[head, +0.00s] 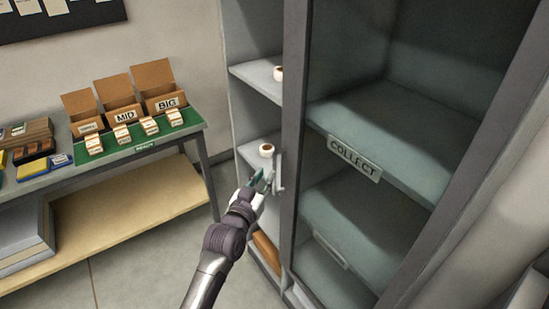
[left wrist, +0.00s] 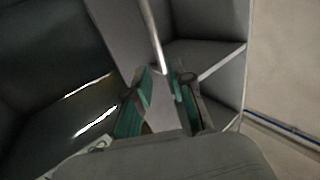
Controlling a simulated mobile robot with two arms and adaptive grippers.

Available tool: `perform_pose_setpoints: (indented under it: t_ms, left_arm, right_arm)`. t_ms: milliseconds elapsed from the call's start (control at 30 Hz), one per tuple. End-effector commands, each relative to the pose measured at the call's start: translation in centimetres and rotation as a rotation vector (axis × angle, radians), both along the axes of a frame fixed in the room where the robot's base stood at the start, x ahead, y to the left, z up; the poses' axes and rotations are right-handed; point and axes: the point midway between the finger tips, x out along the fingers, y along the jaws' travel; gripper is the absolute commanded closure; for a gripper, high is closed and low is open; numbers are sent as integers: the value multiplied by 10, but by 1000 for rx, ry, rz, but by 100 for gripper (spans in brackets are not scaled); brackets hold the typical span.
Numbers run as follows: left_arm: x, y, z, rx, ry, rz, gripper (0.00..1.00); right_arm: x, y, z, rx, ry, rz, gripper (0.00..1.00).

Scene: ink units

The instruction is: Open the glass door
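The glass door (head: 295,120) of the tall grey cabinet has a dark frame and looks closed. Shelves show behind its pane, one with a "COLLECT" label. A thin upright metal handle (head: 280,172) is on the door's left frame. My left gripper (head: 264,180) is at the handle, its green-padded fingers pointing toward the cabinet. In the left wrist view the handle bar (left wrist: 153,35) comes down between the parted fingertips of my left gripper (left wrist: 161,88). A gap shows between the fingers; contact with the bar cannot be made out. My right gripper is not in view.
Left of the door, an open cabinet section has shelves with two small white cups (head: 267,150). A workbench (head: 200,135) at the left carries cardboard boxes (head: 155,82) and small blocks on a green mat. Grey floor (head: 140,275) lies clear in front.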

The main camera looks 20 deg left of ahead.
Motion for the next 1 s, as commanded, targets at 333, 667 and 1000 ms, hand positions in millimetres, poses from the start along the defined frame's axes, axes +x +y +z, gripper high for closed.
perform_pose_setpoints:
  t_ms: [333, 667, 1000]
  left_arm:
    - [63, -5, 1, 0, 1, -1, 77]
    - [76, -6, -1, 0, 1, -1, 77]
    - [76, -6, -1, 0, 1, 0, 100]
  right_arm:
    - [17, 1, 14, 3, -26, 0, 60]
    - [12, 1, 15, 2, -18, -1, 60]
    - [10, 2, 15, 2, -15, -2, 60]
